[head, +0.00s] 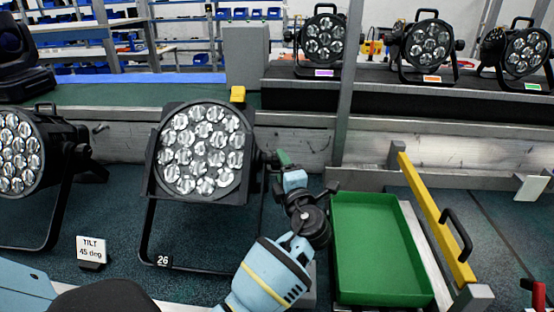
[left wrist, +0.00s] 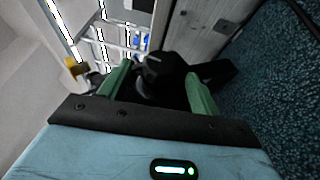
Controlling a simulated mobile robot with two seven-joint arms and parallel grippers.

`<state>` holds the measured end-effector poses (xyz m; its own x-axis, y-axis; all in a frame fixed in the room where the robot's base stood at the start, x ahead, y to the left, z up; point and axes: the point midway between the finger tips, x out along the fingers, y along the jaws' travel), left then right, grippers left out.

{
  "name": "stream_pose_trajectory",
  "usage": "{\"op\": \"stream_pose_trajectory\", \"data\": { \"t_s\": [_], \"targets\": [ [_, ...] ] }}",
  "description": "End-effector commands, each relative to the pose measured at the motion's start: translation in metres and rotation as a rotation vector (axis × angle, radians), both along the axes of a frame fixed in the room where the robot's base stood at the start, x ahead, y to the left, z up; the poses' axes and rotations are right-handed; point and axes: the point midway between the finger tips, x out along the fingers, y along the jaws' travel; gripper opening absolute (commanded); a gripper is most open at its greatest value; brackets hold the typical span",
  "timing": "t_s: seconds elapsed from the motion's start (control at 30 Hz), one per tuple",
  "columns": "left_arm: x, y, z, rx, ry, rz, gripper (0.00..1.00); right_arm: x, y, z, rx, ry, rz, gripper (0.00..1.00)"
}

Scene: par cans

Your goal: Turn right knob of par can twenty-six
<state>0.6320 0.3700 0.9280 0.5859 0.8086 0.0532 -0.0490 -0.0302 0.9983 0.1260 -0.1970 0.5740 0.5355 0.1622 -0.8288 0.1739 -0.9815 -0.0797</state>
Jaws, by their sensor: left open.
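Par can twenty-six (head: 200,150) is a black lamp with many round lenses, standing on a yoke with a "26" tag at its foot. Its right knob (left wrist: 163,68) is black and shows in the left wrist view between my green fingers. In the head view the knob is mostly hidden by my gripper. My left gripper (head: 280,161) is at the right side of the lamp, with its fingers pointing toward the knob. In the left wrist view my left gripper (left wrist: 159,75) is open, one finger either side of the knob; I cannot tell whether they touch it. My right gripper is not in view.
Another par can (head: 22,150) stands at the left. A "TILT 45 deg" sign (head: 91,250) is on the dark mat. A green tray (head: 375,250) lies just right of my arm, with a yellow bar (head: 432,215) beyond it. Several lamps stand on a shelf behind.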

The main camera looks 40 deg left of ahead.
Motion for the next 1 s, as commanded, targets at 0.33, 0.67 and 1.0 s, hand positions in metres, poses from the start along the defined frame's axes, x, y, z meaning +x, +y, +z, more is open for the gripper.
{"op": "stream_pose_trajectory", "data": {
  "t_s": [0.33,0.67,1.0],
  "targets": [
    [0.021,0.03,0.003,0.001,0.001,0.001,0.63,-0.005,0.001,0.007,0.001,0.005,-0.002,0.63],
    [0.023,0.032,0.002,0.0,0.001,0.001,0.6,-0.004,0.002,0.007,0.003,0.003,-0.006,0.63],
    [0.023,0.032,0.002,-0.001,0.001,0.0,0.18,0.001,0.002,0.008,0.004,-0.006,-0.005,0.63]
  ]
}}
